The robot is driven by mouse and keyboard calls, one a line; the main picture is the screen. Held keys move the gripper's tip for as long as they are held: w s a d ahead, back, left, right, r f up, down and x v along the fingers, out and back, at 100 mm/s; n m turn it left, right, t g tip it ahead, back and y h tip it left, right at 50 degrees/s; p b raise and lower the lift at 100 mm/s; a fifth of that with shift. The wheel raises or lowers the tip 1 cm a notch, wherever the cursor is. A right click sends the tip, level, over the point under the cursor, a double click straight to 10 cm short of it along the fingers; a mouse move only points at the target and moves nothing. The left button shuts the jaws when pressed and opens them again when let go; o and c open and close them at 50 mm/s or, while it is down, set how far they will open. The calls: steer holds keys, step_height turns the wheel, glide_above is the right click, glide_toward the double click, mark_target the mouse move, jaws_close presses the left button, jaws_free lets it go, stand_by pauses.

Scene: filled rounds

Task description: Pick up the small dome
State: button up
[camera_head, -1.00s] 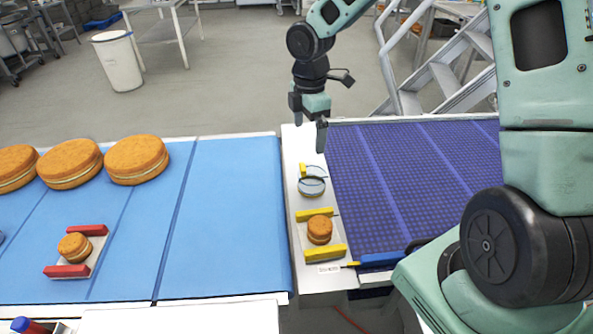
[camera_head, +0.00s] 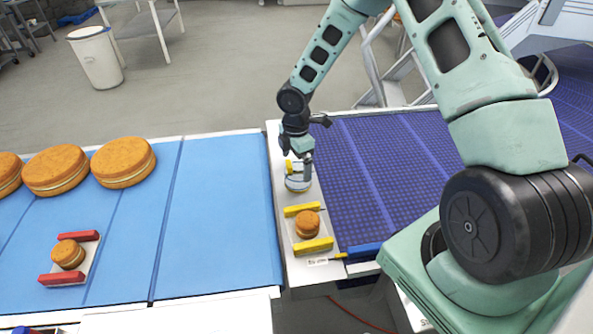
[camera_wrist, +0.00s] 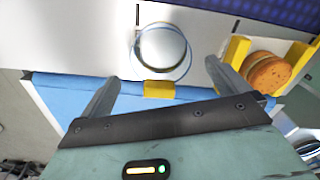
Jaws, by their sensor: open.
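The small dome (camera_head: 298,184) is a clear, shiny round cover with a yellow tab (camera_head: 289,166) at its side. It stands on the white strip between the two belts. In the wrist view the dome (camera_wrist: 162,48) lies just ahead of my gripper, with the yellow tab (camera_wrist: 159,89) between the fingers. My gripper (camera_wrist: 161,74) is open, with one finger on each side of the tab and nothing held. In the head view my gripper (camera_head: 300,165) is right at the dome and partly hides it. Whether a finger touches the dome or tab I cannot tell.
A filled round (camera_head: 307,224) sits between yellow bars (camera_head: 313,245) nearer me on the strip. Another round (camera_head: 67,254) lies between red bars (camera_head: 62,280) on the blue belt (camera_head: 215,220). Several large rounds (camera_head: 124,162) lie farther left. The dark blue belt (camera_head: 385,165) is clear.

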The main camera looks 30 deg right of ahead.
mark_target(298, 168)
steer(key=shift+s+d+f+p, duration=0.15)
steer(key=shift+f+p, duration=0.35)
steer(key=shift+f, duration=0.75)
steer(key=shift+w+d+f+p, duration=0.1)
steer(key=shift+f+p, duration=0.4)
steer(key=shift+f, duration=0.7)
steer(key=c, duration=1.1)
steer(key=shift+o, duration=0.2)
steer(key=shift+r, duration=0.15)
